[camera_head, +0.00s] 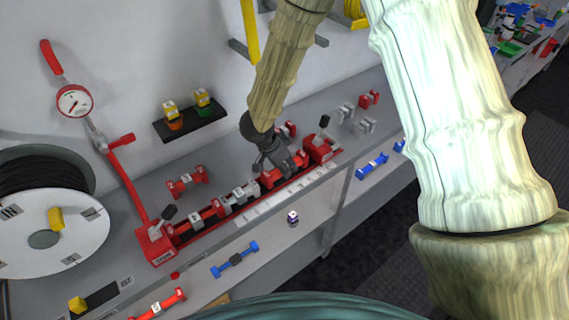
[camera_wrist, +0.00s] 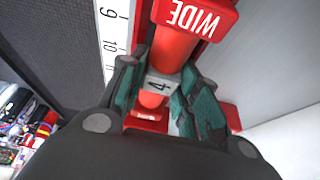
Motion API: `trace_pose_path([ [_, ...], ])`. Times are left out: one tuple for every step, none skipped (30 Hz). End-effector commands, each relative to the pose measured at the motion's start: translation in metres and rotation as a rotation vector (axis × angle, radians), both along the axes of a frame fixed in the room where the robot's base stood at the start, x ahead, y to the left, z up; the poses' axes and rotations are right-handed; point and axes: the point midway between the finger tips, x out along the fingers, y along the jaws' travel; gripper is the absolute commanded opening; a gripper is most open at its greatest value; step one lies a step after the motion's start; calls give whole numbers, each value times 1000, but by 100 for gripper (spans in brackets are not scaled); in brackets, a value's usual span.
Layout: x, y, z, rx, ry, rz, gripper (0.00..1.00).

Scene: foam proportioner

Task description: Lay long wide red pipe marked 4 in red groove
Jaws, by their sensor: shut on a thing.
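The red pipe (camera_wrist: 172,48) has a broad flange lettered WIDE and a grey band marked 4. My gripper (camera_wrist: 158,92) is shut on it around this band, with one teal finger pad on each side. In the head view, my gripper (camera_head: 272,158) is over the right part of the long red groove fixture (camera_head: 192,237), and the held red pipe (camera_head: 270,180) shows below the fingers. The pipe lies roughly along the groove line. I cannot tell whether it is fully seated. Its far end is partly hidden by my gripper.
A red end block (camera_head: 320,149) with a black knob stands close right of my gripper. A white ruler strip (camera_head: 285,192) runs along the front. Blue pipes (camera_head: 234,259) lie on the lower shelf.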

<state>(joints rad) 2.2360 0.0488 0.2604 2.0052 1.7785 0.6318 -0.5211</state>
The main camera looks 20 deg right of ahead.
Motion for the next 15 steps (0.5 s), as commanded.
trace_pose_path([
  [0, 0, -1, 0, -1, 1, 1],
  [0, 0, -2, 0, -1, 1, 1],
  [0, 0, -2, 2, -1, 1, 1],
  [0, 0, -2, 2, -1, 1, 1],
  [0, 0, -2, 2, -1, 1, 1],
  [0, 0, -2, 2, -1, 1, 1],
  [0, 0, -2, 2, -1, 1, 1],
  [0, 0, -2, 2, -1, 1, 1],
  [0, 0, -3, 2, -1, 1, 1],
  [0, 0, -3, 1, -1, 0, 1],
  [0, 0, -4, 1, -1, 0, 1],
  [0, 0, -5, 1, -1, 0, 1],
  [0, 0, -5, 1, -1, 0, 36],
  [0, 0, -5, 1, -1, 0, 41],
  [0, 0, -5, 1, -1, 0, 48],
])
